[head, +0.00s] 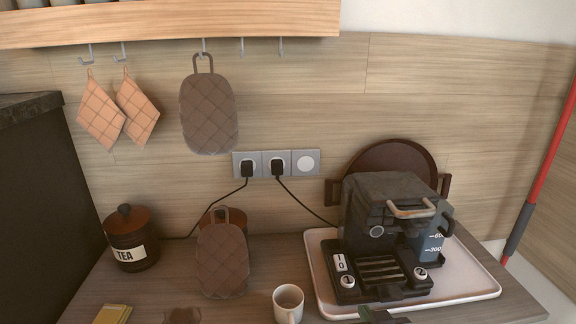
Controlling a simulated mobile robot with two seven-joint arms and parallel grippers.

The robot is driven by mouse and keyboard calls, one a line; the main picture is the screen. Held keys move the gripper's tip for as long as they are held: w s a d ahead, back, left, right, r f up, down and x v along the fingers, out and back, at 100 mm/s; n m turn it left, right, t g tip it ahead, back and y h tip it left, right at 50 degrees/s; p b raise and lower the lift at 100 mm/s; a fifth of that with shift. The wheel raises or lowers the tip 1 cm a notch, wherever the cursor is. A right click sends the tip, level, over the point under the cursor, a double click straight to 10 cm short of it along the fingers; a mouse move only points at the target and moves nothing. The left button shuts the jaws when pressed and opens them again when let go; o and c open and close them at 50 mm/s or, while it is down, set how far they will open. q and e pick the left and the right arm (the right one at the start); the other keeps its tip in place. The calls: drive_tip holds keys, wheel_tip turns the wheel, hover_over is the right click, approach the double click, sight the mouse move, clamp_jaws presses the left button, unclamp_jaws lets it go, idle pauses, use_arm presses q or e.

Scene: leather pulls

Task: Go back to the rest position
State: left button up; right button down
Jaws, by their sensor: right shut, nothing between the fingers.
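My right gripper (376,314) shows only in part at the bottom edge of the head view, just in front of the coffee machine (385,225). It is shut and holds nothing. My left gripper is not in view. A brown quilted oven mitt (222,262) stands on the counter, leaning back against a reddish-brown pot behind it. A second brown quilted mitt (208,105) hangs by its loop from a hook under the shelf.
The coffee machine stands on a white tray (470,286). A white mug (288,300) stands left of the tray, and a tea jar (131,240) at the left. Two checked pot holders (102,117) (138,110) hang from hooks. Black cords run from wall sockets (276,164).

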drive_tip(key=s+d+f+n+g, duration=0.15)
drive_tip(key=s+f+g, duration=0.3)
drive_tip(key=s, duration=0.55)
drive_tip(key=s+d+f+g, duration=0.25)
drive_tip(key=s+f, duration=0.25)
drive_tip(key=s, duration=0.5)
drive_tip(key=s+d+f+g, duration=0.1)
drive_tip(key=s+f+g, duration=0.35)
drive_tip(key=s, duration=0.65)
drive_tip(key=w+a+f+t+y, duration=0.1)
drive_tip(key=w+a+f+t, duration=0.1)
drive_tip(key=w+f+t, duration=0.4)
wheel_tip(320, 180, down, 5)
drive_tip(key=shift+w+a+r+t+y, duration=0.2)
drive_tip(key=shift+w+a+t+y, duration=0.2)
drive_tip(key=shift+t, duration=0.45)
